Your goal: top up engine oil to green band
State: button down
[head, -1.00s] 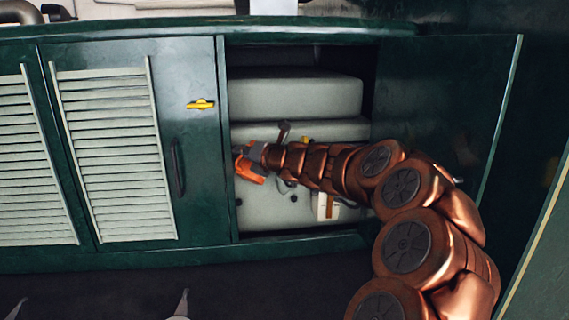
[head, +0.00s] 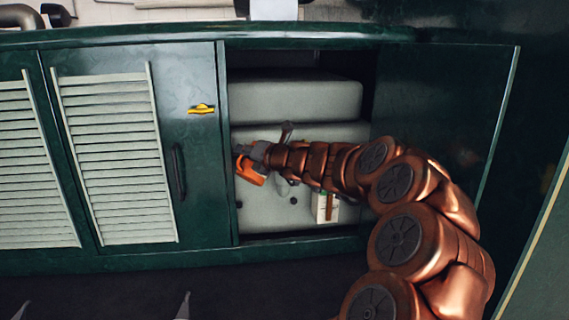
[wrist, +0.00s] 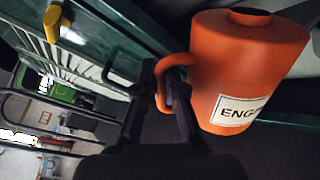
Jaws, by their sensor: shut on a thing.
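My gripper (head: 258,153) is inside the open cabinet, shut on the handle of an orange oil can (head: 250,173). In the wrist view the can (wrist: 245,62) is a cylinder with a dark opening on its top and a white label whose visible letters read "ENG". The dark fingers (wrist: 168,100) close around its curved handle. The pale grey engine casing (head: 265,210) fills the cabinet behind the can. A small white gauge (head: 320,207) with green and brown marks is on the casing below my arm, partly covered. Its level cannot be read.
The open green door (head: 440,130) stands at the right of the opening. A closed louvred door (head: 118,155) with a dark handle and a yellow latch (head: 201,109) is at the left. A short lever (head: 286,131) rises just above my wrist. Dark floor is in front.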

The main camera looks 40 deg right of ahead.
aim_at(242, 170)
jog(key=shift+a+f+n+b, duration=0.35)
jog(key=shift+f+b, duration=0.5)
jog(key=shift+b, duration=0.65)
jog(key=shift+a+f+n+b, duration=0.1)
jog(key=shift+f+n+b, duration=0.35)
jog(key=shift+f+b, duration=0.75)
jog(key=n+b, duration=0.1)
jog(key=b, duration=0.3)
jog(key=shift+s+a+f+t+h, duration=0.1)
jog(key=shift+a+f+t+h, duration=0.2)
jog(key=shift+a+f, duration=0.1)
notch_tip(242, 170, down, 7)
jog(key=d+n+t+b, duration=0.1)
jog(key=n+b, duration=0.5)
jog(key=b, duration=0.7)
jog(key=shift+d+f+h+b, duration=0.2)
jog(key=shift+h+b, duration=0.2)
